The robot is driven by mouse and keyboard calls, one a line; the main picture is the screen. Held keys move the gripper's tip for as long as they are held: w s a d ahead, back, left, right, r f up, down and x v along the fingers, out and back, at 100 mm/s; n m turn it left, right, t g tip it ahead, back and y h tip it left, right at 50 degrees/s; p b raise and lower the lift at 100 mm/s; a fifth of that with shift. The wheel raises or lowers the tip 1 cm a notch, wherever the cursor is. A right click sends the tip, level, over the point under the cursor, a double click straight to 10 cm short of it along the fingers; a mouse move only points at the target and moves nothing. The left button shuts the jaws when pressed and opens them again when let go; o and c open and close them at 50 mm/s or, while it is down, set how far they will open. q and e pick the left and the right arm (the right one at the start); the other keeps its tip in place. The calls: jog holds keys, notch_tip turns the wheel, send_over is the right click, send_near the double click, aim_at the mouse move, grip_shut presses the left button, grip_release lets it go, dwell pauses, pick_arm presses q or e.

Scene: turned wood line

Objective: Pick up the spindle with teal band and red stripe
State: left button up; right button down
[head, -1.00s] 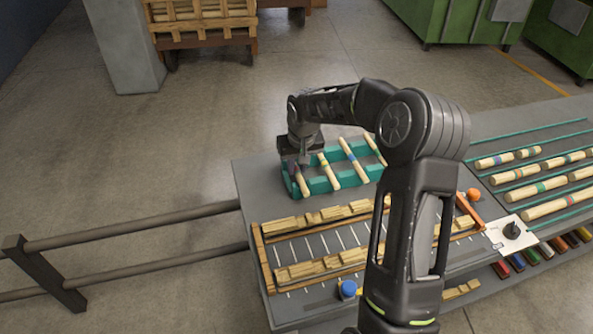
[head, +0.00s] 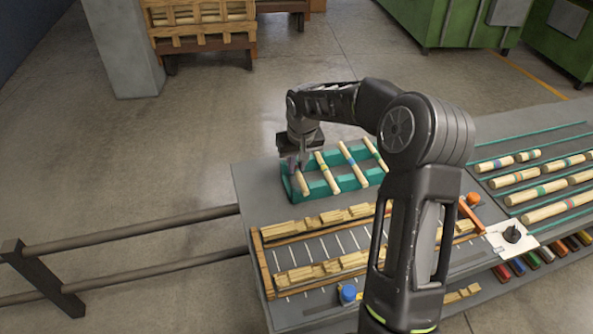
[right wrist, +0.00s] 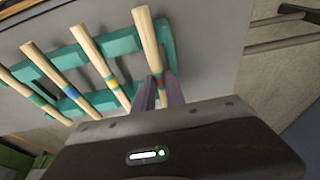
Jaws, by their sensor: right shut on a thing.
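My right gripper (head: 297,166) is over the left end of the teal rack (head: 327,189). It is shut around the leftmost wooden spindle (head: 304,184). In the right wrist view the same spindle (right wrist: 146,42) runs between the fingers (right wrist: 158,92), with a small reddish and teal marking close beside them. The fingers hide part of its band. I cannot tell whether the spindle is clear of the rack. My left gripper is not in view.
Beside it in the rack lie a spindle with a yellow-green band (head: 328,175), a blue-banded one (head: 352,164) and a green-banded one (head: 376,153). A wooden-edged tray (head: 262,262) is in front. More spindles (head: 540,190) lie at right. A blue knob (head: 347,293) stands at the front.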

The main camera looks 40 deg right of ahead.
aim_at(297, 168)
notch_tip(297, 168, up, 7)
jog(key=shift+r+b, duration=0.2)
jog(key=shift+b, duration=0.25)
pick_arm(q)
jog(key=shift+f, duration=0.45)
pick_arm(e)
jog(key=shift+r, duration=0.3)
